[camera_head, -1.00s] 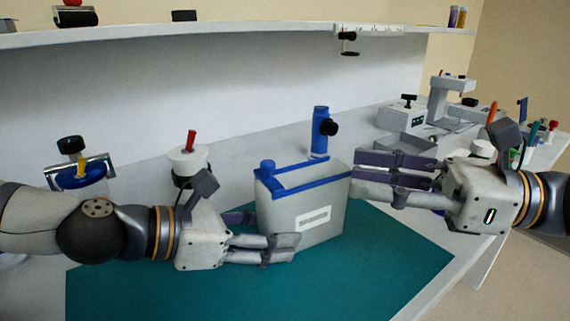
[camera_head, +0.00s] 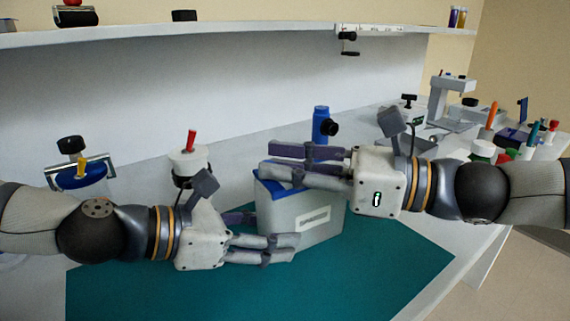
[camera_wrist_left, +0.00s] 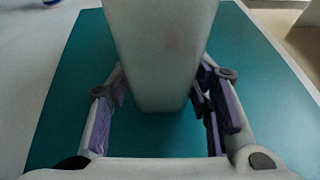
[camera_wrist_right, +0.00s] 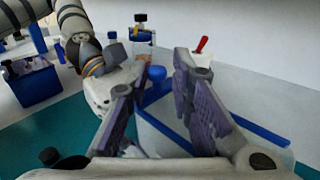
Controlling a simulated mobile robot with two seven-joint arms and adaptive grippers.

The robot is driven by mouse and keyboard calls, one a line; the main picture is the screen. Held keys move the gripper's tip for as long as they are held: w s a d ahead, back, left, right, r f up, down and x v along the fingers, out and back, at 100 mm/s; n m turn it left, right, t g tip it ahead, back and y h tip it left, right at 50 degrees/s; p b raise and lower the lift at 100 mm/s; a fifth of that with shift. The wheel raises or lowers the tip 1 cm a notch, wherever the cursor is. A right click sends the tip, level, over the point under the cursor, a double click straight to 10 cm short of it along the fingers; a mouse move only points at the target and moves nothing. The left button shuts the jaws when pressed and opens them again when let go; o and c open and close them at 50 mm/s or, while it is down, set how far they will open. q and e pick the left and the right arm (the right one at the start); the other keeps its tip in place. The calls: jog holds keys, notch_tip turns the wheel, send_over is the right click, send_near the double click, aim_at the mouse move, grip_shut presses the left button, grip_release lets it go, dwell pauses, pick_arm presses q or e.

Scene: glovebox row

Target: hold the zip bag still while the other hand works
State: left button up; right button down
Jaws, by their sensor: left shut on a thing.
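The zip bag (camera_head: 318,222) is a pale grey, box-shaped bag with a blue top edge and a white label, upright on the teal mat (camera_head: 370,285). My left gripper (camera_head: 268,232) is shut on its left side; the left wrist view shows the bag (camera_wrist_left: 160,60) between the fingers. My right gripper (camera_head: 266,160) is above the bag's top, pointing left, and hides much of the blue edge. In the right wrist view its fingers are apart, and the bag's round blue knob (camera_wrist_right: 156,73) shows between the tips. I cannot tell whether they touch it.
A blue post with a black knob (camera_head: 321,125) stands behind the bag. A white jar with a red handle (camera_head: 188,160) and a blue-lidded jar (camera_head: 78,175) stand at left. Several tools and containers crowd the right bench. The mat's front is clear.

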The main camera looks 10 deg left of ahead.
jog(key=w+d, duration=0.7)
jog(key=d, duration=0.2)
pick_arm(q)
jog(key=shift+f, duration=0.1)
pick_arm(e)
jog(key=c, duration=1.6)
grip_release()
jog(key=shift+o, duration=0.2)
jog(key=s+d, duration=0.1)
jog(key=d, duration=1.1)
jog(key=shift+s, duration=0.2)
jog(key=shift+a, duration=0.1)
